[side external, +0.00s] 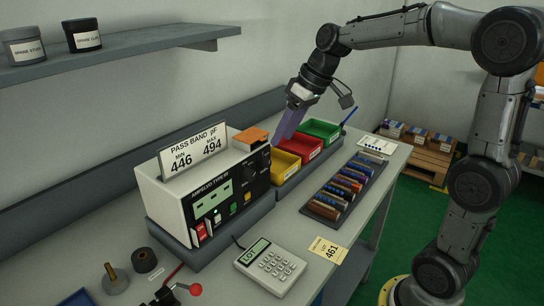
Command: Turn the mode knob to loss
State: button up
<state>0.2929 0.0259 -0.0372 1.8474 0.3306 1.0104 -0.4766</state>
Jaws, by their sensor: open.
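The white meter (163,210) stands on the bench with its black front panel facing right. The panel carries a pale green display (212,201), small lit buttons and dark controls. The mode knob is too small and dark for me to tell its setting or pick it out surely. My gripper (283,136) is open and empty and points down just right of the meter's upper right end, in front of the yellow bin's back area. It appears apart from the panel, though the depth is hard to judge.
Yellow (285,166), red (304,148) and green (322,129) bins stand right of the meter. A pass band sign (194,150) stands on the meter.

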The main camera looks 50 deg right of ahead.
aim_at(270, 161)
jog(key=x, duration=0.7)
jog(key=shift+w+f, duration=0.1)
jog(key=shift+f, duration=0.25)
grip_shut()
